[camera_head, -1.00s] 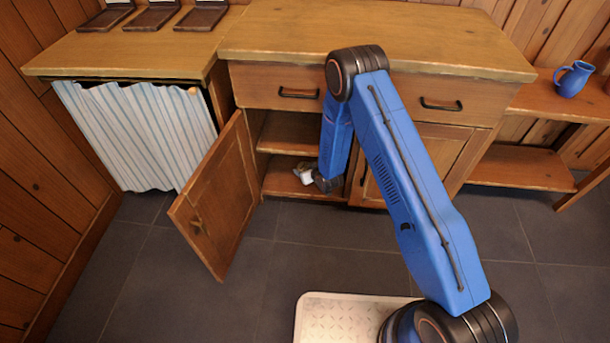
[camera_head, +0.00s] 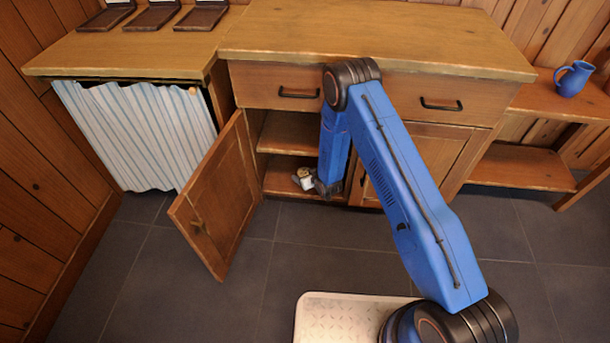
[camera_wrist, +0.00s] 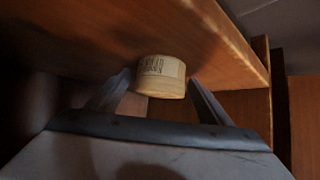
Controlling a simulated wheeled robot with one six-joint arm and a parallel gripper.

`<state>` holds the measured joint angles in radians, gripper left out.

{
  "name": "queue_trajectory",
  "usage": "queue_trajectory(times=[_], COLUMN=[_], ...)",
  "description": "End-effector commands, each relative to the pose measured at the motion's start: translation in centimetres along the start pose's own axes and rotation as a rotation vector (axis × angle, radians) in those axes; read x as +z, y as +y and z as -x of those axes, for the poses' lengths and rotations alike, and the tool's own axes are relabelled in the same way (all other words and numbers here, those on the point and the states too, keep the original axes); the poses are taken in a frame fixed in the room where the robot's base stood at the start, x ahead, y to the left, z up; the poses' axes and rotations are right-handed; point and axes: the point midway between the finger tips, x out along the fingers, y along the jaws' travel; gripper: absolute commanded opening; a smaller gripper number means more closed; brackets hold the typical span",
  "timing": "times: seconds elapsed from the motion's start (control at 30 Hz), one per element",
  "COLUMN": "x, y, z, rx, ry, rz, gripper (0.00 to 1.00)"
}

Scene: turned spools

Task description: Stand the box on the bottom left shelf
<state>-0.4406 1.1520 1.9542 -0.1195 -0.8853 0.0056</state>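The box (camera_wrist: 160,76) is a small, round, cream-coloured tub with dark print on its side. In the wrist view, which looks upside down, it stands on the bottom left shelf (camera_wrist: 215,52), near the front edge. My gripper (camera_wrist: 160,84) has one finger on each side of it, with what look like narrow gaps between fingers and box. The fingers look open. In the head view my gripper (camera_head: 312,183) is low in the open left compartment, and the box (camera_head: 302,178) is small and partly hidden by it. The shelf (camera_head: 278,184) shows left of the gripper.
The left cabinet door (camera_head: 218,195) hangs open toward the floor. A middle shelf (camera_head: 288,134) lies above the compartment's bottom. The right door (camera_head: 430,150) is shut. A striped curtain (camera_head: 140,135) hangs at left, and a blue jug (camera_head: 574,79) stands at far right. The floor in front is clear.

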Motion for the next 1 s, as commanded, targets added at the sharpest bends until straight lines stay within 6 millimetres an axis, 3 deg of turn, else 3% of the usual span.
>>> queue_trajectory(times=[0.37,0.8,1.0], x=[-0.1,-0.2,-0.2], y=[0.0,0.0,0.0], z=[0.9,8.8,11.2], rx=[0.000,0.000,0.000], ry=[-0.001,0.000,0.000], rz=[0.000,0.001,0.000], gripper=[0.73,0.73,0.73])
